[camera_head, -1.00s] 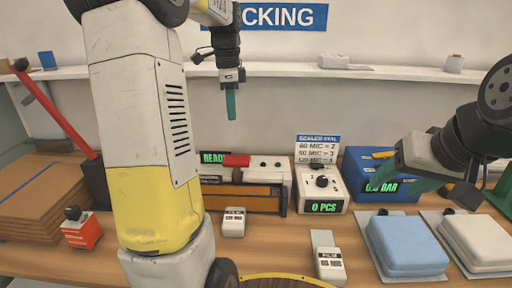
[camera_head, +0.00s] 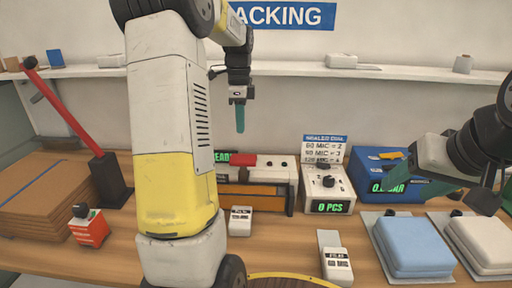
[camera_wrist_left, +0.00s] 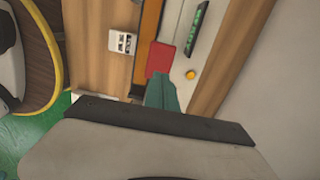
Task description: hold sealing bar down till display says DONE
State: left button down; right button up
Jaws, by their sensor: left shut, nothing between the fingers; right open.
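The sealer (camera_head: 270,198) stands at the back of the bench, a light body with an orange-brown front. Its red bar handle (camera_head: 243,159) lies along the top, and also shows in the left wrist view (camera_wrist_left: 160,57). The green display (camera_head: 221,157) is partly hidden by my left arm; the visible letters look like part of READY. My left gripper (camera_head: 240,129) has teal fingers, shut and empty, pointing down above the red handle. In the left wrist view its fingertips (camera_wrist_left: 163,80) appear close to the handle; contact is not clear. My right gripper (camera_head: 428,178) is open and empty, at the right.
A dial box (camera_head: 327,190) reading 0 PCS and a blue pressure box (camera_head: 376,167) stand right of the sealer. Cardboard (camera_head: 45,200) and a red-handled lever (camera_head: 62,105) are left.

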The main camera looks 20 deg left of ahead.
aim_at(241, 159)
pick_arm(q)
notch_tip(241, 159, down, 10)
jog(key=shift+r, duration=0.15)
dwell(0.4)
notch_tip(241, 159, down, 3)
jog(key=shift+f, duration=0.2)
jog(key=shift+s+f, duration=0.1)
jog(key=shift+f, duration=0.1)
jog(key=shift+s+f, duration=0.1)
dwell(2.1)
jog(key=r, duration=0.8)
jog(key=shift+w+r, duration=0.2)
jog(key=shift+r, duration=0.1)
